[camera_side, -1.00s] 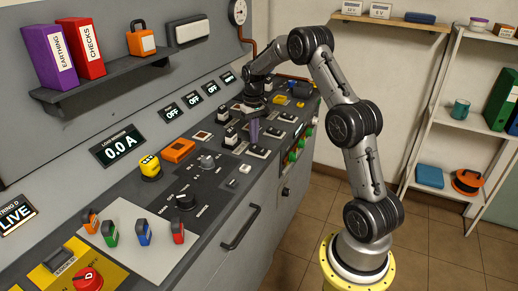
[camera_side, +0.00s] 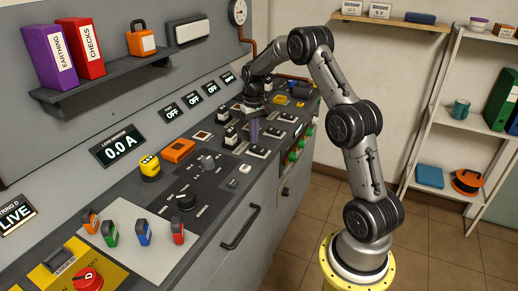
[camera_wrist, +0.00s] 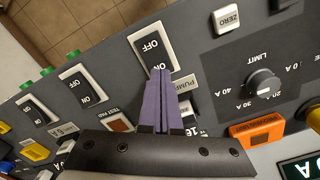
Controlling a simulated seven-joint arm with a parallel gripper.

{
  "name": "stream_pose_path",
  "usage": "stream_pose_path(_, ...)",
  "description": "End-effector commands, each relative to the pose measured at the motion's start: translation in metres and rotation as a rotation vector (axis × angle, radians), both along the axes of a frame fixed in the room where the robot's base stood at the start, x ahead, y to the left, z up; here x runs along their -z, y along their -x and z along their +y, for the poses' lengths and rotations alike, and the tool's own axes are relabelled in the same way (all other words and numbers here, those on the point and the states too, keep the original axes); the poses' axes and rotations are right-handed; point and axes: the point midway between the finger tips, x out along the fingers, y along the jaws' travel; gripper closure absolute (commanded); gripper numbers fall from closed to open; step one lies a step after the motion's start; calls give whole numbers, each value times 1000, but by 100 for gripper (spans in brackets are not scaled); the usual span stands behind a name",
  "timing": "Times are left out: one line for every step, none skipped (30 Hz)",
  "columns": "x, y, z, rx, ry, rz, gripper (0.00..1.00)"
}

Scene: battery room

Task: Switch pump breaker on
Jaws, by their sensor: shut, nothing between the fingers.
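Several rocker breakers with ON and OFF ends sit on the grey console. One white-framed rocker (camera_wrist: 152,50) is directly in front of my fingertips in the wrist view, its ON end nearest them. My gripper (camera_wrist: 161,74) has purple fingers, shut and empty, at or just over the rocker's ON end; contact is unclear. In the side view my gripper (camera_side: 254,138) points down among the rockers. The small displays (camera_side: 166,113) above the console read OFF.
Another rocker (camera_wrist: 84,84) lies to the left in the wrist view. A limit knob (camera_wrist: 262,84), a ZERO button (camera_wrist: 227,19) and an orange block (camera_wrist: 256,130) lie to the right. A load display (camera_side: 118,146) reads 0.0 A. Coloured tags (camera_side: 144,233) stand at the near end.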

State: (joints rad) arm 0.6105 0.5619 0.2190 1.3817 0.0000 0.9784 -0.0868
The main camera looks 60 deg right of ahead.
Motion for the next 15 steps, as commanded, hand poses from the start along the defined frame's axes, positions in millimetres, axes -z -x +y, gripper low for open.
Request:
stream_pose_path(1, 0, 0, 0, 0, 1, 100)
stream_pose_path(2, 0, 0, 0, 0, 1, 100)
stream_pose_path(2, 0, 0, 0, 0, 1, 100)
stream_pose_path(3, 0, 0, 0, 0, 1, 100)
stream_pose_path(3, 0, 0, 0, 0, 1, 100)
stream_pose_path(3, 0, 0, 0, 0, 0, 100)
stream_pose_path(4, 0, 0, 0, 0, 1, 100)
stream_pose_path(4, 0, 0, 0, 0, 1, 100)
stream_pose_path(5, 0, 0, 0, 0, 1, 100)
stream_pose_path(5, 0, 0, 0, 0, 1, 100)
stream_pose_path(6, 0, 0, 0, 0, 1, 100)
stream_pose_path(6, 0, 0, 0, 0, 1, 100)
stream_pose_path(7, 0, 0, 0, 0, 1, 100)
stream_pose_path(7, 0, 0, 0, 0, 1, 100)
stream_pose_path(8, 0, 0, 0, 0, 1, 100)
